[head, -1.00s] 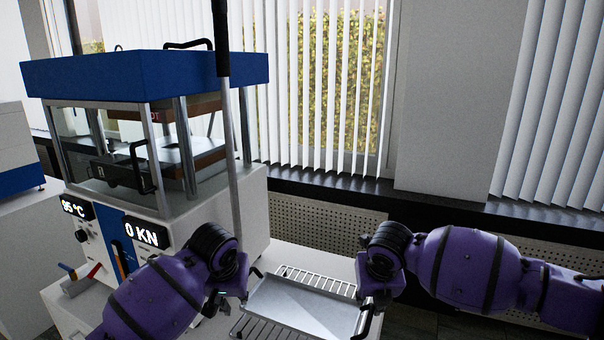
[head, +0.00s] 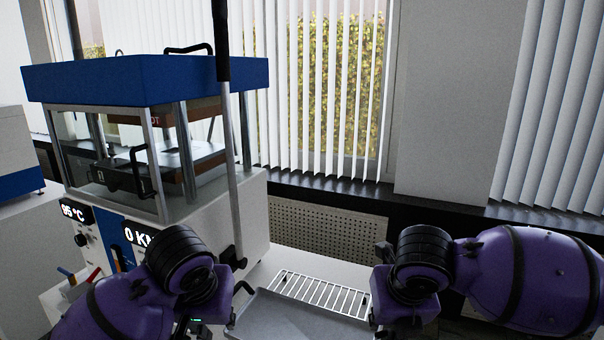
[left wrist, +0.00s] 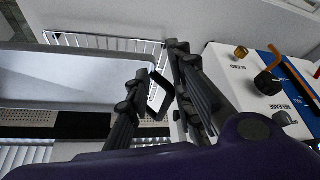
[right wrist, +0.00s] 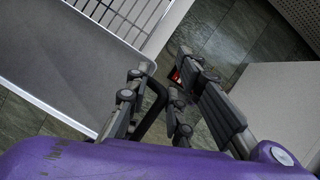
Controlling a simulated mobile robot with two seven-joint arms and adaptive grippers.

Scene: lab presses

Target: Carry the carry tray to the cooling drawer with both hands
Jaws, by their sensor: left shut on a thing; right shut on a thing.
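The carry tray (head: 290,318) is a shallow grey metal tray with black handles, at the bottom of the head view between my grippers. In the left wrist view the tray (left wrist: 75,75) is on the left, and my left gripper (left wrist: 155,90) is shut on its black handle. In the right wrist view the tray (right wrist: 75,45) is at upper left, and my right gripper (right wrist: 160,90) is shut on the other black handle. The tray is in front of the wire rack. The fingertips are mostly hidden in the head view. I cannot identify the cooling drawer.
A wire rack (head: 318,294) lies on the white bench top behind the tray. A press with a blue top (head: 150,75) stands at the left, with a long upright lever (head: 230,150). A perforated panel (head: 325,222) and window blinds are behind. Tiled floor (right wrist: 225,45) shows beside the tray.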

